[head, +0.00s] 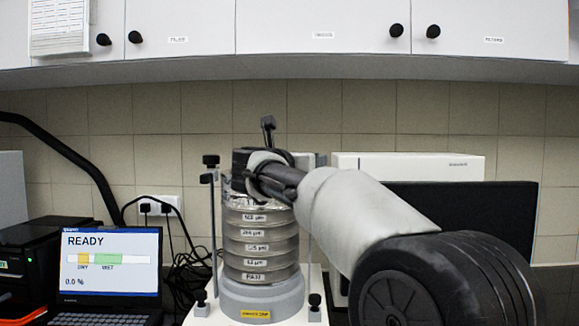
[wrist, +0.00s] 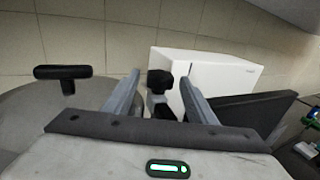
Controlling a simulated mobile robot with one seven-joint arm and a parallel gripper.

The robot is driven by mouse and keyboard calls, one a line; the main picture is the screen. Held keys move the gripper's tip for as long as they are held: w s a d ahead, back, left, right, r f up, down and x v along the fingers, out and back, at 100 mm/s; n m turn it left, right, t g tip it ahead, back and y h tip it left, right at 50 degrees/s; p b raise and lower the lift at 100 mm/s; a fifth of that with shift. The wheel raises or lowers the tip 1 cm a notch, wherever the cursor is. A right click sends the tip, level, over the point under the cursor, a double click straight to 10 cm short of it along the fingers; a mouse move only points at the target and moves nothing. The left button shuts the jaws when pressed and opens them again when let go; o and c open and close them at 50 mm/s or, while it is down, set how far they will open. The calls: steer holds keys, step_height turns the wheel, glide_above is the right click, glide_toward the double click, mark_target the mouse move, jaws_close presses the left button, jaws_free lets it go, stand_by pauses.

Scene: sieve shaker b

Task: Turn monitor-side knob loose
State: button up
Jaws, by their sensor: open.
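My gripper (head: 262,168) is over the top of the sieve stack (head: 262,246) in the head view, reaching in from the right. In the wrist view its two grey fingers are open (wrist: 160,86). A black knob (wrist: 160,80) shows between them; contact cannot be told. A second black T-shaped knob (wrist: 62,74) stands to the left, outside the fingers. In the head view one black knob (head: 211,161) tops the left rod and another black knob (head: 268,123) stands higher behind my gripper. My arm hides part of the stack's top and right side.
A laptop (head: 110,258) reading READY stands left of the shaker. A white box (head: 410,166) and a dark panel (head: 490,215) stand behind on the right. Lower black knobs (head: 314,300) sit at the shaker base. Cabinets (head: 320,30) hang above.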

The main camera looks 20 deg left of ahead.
steer(key=s+a+b, duration=0.1)
steer(key=s, duration=1.3)
steer(key=shift+s+a, duration=0.4)
